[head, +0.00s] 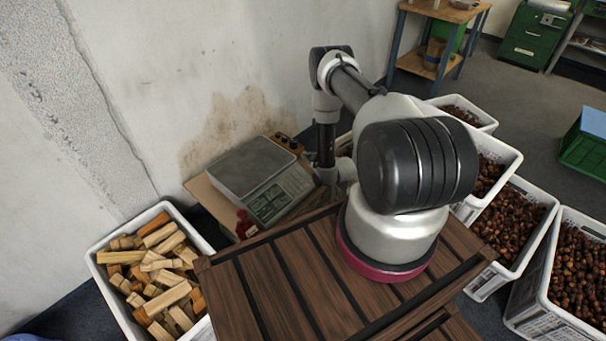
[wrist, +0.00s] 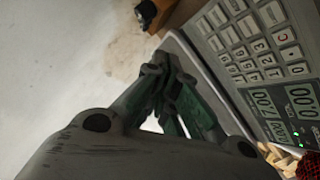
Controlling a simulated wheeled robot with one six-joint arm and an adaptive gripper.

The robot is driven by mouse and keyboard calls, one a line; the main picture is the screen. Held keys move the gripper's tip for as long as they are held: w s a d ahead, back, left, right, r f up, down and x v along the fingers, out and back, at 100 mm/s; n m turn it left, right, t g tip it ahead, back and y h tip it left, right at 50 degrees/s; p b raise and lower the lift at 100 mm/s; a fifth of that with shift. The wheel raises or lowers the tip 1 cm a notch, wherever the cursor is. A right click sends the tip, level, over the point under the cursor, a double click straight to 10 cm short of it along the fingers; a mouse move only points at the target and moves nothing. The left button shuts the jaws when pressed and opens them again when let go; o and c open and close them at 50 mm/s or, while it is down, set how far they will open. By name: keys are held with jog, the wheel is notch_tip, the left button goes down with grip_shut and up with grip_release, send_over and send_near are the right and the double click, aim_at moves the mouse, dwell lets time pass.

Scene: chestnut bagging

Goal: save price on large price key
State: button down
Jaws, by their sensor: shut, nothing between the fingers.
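The grey price scale (head: 250,168) stands on a small table by the wall, with its keypad and display panel facing the lower right. In the wrist view the scale's keypad (wrist: 252,42) fills the upper right, and its lit display (wrist: 284,108) reads mostly zeros. I cannot tell which key is the large price key. My gripper (wrist: 166,78) is shut and empty, its green-grey fingertips together beside the scale's edge, left of the keypad in the picture. I cannot tell whether they touch it. In the head view my gripper cannot be made out by the scale.
A wooden holder with several dark round tops (head: 287,141) stands behind the scale. A small red item (head: 245,224) is at its front. A white crate of wood blocks (head: 152,262) stands left; crates of chestnuts (head: 512,222) stand right. The wall is close behind the scale.

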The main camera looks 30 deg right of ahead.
aim_at(303, 175)
jog(key=shift+w+a+f, duration=0.15)
jog(key=shift+w+f, duration=0.3)
jog(key=shift+f, duration=0.95)
jog(key=shift+w+a+f, duration=0.2)
jog(key=shift+w+f, duration=0.2)
jog(key=shift+f, duration=1)
jog(key=shift+w+a+f, duration=0.15)
jog(key=shift+w+f, duration=0.3)
jog(key=shift+f, duration=0.95)
jog(key=shift+w+f, duration=0.1)
jog(key=shift+f, duration=0.25)
jog(key=shift+w+a+f, duration=0.1)
jog(key=shift+f, duration=0.25)
jog(key=shift+s+r, duration=0.2)
jog(key=shift+r, duration=0.55)
jog(key=shift+s+d+r, duration=0.15)
jog(key=shift+s+r, duration=0.1)
jog(key=shift+r, duration=0.55)
jog(key=shift+s+d+r, duration=0.1)
jog(key=shift+s+r, duration=0.15)
jog(key=shift+r, duration=0.5)
jog(key=shift+s+d+r, duration=0.15)
jog(key=shift+s+r, duration=0.1)
jog(key=shift+r, duration=0.55)
